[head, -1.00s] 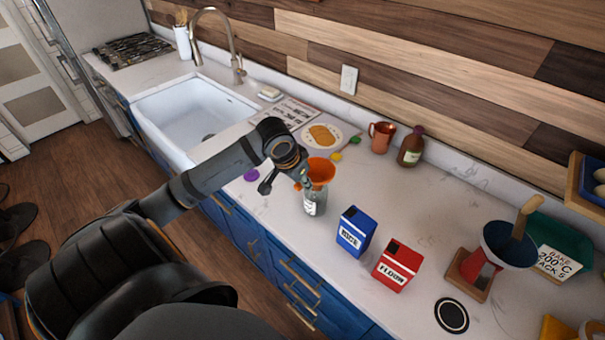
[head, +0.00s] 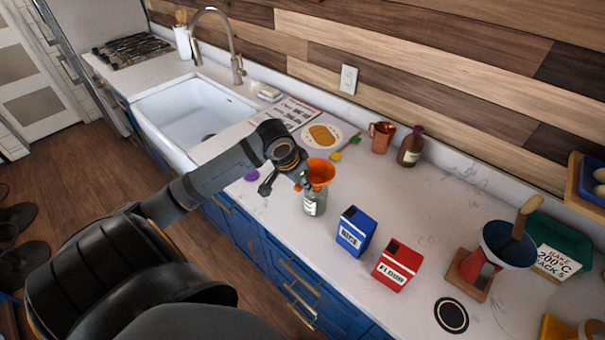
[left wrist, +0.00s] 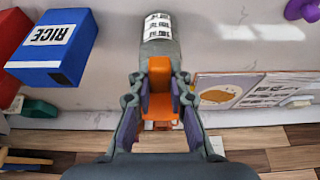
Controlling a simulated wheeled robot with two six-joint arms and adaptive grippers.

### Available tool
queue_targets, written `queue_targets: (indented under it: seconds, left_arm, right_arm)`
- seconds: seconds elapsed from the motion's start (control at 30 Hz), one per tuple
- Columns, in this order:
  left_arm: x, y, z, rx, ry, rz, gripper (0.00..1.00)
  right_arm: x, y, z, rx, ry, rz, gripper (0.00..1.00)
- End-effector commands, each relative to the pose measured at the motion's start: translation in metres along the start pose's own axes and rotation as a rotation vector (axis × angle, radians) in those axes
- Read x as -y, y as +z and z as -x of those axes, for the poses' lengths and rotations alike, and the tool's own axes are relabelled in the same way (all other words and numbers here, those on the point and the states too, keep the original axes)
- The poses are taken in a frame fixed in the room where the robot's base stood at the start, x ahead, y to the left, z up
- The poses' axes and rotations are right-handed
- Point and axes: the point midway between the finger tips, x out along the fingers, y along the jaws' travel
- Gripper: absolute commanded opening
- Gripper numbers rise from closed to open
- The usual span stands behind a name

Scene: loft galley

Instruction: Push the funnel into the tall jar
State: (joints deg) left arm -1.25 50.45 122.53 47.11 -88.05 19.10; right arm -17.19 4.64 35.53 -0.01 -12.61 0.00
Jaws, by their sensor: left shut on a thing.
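The orange funnel (head: 320,172) is at the mouth of the tall glass jar (head: 314,203) on the counter; I cannot tell how deep its stem sits. The jar stands upright with a pale printed label. My left gripper (head: 304,180) is at the funnel's left side, above the jar. In the left wrist view my left gripper (left wrist: 160,98) is shut on the orange funnel (left wrist: 160,75), and the jar with its printed label (left wrist: 157,30) lies straight beyond it. My right gripper is not in view.
A blue rice box (head: 354,231) and a red flour box (head: 398,265) stand right of the jar. A copper mug (head: 381,137) and a brown bottle (head: 411,146) stand behind. A white sink (head: 190,110) lies to the left. The counter between bottle and boxes is clear.

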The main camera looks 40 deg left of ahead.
Motion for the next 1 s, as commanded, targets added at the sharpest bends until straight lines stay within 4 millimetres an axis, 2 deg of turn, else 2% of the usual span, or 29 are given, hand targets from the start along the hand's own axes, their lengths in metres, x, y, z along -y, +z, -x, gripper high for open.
queue_targets:
  seconds: [1.0]
  left_arm:
    - [-0.0003,0.0011,-0.0015,0.002,0.001,0.0,0.0]
  right_arm:
    - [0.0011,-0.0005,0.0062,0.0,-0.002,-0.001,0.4]
